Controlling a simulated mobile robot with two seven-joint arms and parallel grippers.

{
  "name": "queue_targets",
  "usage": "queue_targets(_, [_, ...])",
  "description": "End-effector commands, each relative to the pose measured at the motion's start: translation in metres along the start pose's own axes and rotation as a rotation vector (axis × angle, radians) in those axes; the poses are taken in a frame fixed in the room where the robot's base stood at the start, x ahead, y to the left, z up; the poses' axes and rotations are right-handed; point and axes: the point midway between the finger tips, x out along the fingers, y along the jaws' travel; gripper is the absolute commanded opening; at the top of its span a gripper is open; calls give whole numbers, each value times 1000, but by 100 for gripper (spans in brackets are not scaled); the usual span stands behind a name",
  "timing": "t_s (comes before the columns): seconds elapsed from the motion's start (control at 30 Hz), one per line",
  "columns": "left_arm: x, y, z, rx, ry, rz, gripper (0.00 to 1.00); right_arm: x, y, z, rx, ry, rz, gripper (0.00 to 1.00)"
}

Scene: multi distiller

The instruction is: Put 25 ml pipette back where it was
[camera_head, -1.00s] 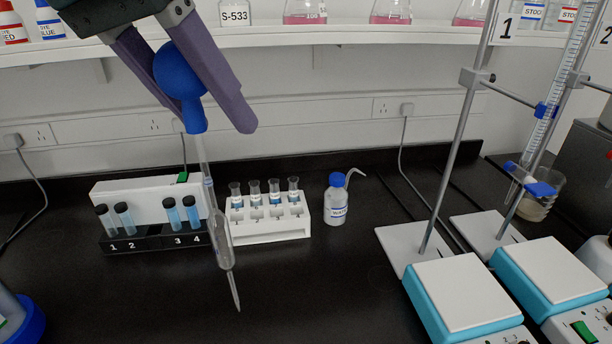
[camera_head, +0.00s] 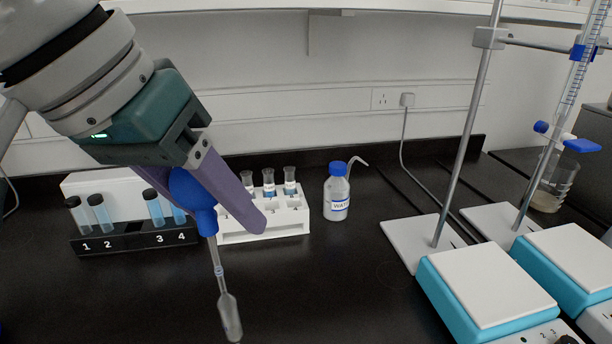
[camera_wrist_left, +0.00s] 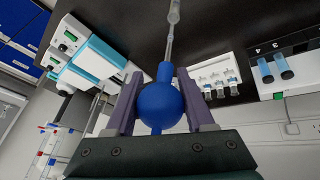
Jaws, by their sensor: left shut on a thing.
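The 25 ml pipette is a glass tube with a bulge (camera_head: 229,315) and a blue rubber bulb (camera_head: 190,197) on top. My left gripper (camera_head: 225,200) is shut on the blue bulb, and the pipette hangs below it, slightly tilted, in front of the racks. The pipette's lower tip is cut off by the bottom edge of the head view. In the left wrist view the bulb (camera_wrist_left: 160,106) sits between the two purple fingers, with the glass tube (camera_wrist_left: 170,45) running away from it. My right gripper is not in view.
A black rack (camera_head: 130,241) with numbered, dark-capped tubes and a white rack (camera_head: 290,225) with glass tubes stand at the back. A water wash bottle (camera_head: 337,195) stands right of them. Clamp stands and blue-white stirrers (camera_head: 485,285) fill the right. The front-middle bench is clear.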

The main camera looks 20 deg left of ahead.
Motion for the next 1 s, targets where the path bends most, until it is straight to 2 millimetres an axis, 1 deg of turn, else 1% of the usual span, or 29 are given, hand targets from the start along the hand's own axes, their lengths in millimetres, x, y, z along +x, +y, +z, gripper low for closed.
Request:
queue_targets(0.07, [-1, 0, 0, 0, 0, 0, 36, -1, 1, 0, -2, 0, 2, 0])
queue_targets(0.23, [3, -1, 1, 0, 1, 0, 36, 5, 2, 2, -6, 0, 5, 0])
queue_targets(0.27, [3, -1, 1, 0, 1, 0, 55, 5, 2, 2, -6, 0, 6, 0])
queue_targets(0.5, [2, 0, 1, 0, 0, 0, 82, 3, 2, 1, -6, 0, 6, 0])
queue_targets(0.53, [2, 0, 1, 0, 0, 0, 84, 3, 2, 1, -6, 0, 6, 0])
queue_targets(0.77, [1, 0, 0, 0, 0, 0, 84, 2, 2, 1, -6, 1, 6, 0])
queue_targets(0.87, [-3, 1, -2, -1, -1, 0, 84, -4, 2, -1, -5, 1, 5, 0])
queue_targets(0.97, [-19, 0, -3, 1, 2, -2, 84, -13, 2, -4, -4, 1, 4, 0])
queue_targets(1.0, [-28, 0, -4, 2, 3, -3, 84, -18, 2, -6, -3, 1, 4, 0])
